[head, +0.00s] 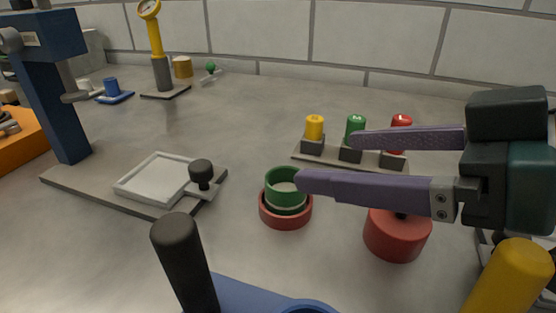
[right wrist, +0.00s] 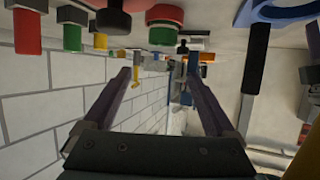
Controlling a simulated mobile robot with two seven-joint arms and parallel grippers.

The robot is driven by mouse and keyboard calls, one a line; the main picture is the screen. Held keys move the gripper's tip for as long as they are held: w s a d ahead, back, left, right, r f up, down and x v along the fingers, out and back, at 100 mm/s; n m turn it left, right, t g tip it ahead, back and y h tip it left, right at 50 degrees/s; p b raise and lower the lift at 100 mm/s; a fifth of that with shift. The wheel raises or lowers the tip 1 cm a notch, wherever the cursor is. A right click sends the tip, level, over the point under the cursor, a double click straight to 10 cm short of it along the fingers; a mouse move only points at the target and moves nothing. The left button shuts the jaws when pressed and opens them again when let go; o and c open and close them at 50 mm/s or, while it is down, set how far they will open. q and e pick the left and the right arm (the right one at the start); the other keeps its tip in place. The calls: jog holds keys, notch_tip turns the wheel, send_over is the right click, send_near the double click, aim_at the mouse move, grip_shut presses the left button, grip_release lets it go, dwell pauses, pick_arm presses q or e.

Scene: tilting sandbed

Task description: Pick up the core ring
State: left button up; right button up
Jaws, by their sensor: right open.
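A green ring (head: 286,189) sits inside a low red round holder (head: 285,213) at the middle of the bench; a pale band shows inside and around its lower part. I cannot tell for certain that the green one is the core ring. In the right wrist view the green ring (right wrist: 163,36) and red holder (right wrist: 165,14) show at the top, beyond the fingers. My right gripper (head: 325,161) is open and empty; its two purple fingers come in from the right. In the head view the nearer fingertip overlaps the green ring's right edge; contact cannot be told. My left gripper is not in view.
A red cylinder (head: 397,236) stands below the right fingers. Behind them is a rack (head: 310,158) with yellow, green and red pegs. A white tray (head: 150,180) with a black knob lies left. A black handle (head: 182,262) and yellow post (head: 507,280) rise in front.

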aim_at(272, 176)
notch_tip(272, 176, down, 2)
jog(key=shift+f+b, duration=0.25)
jog(key=shift+b, duration=0.45)
jog(key=shift+w+a+f, duration=0.1)
jog(key=x, duration=0.7)
jog(key=shift+a+f+b, duration=0.1)
jog(key=shift+f+b, duration=0.1)
jog(key=shift+b, duration=0.15)
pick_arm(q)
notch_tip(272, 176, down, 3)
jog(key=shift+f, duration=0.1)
pick_arm(e)
jog(key=shift+c, duration=0.3)
grip_shut()
jog(key=shift+r, duration=0.15)
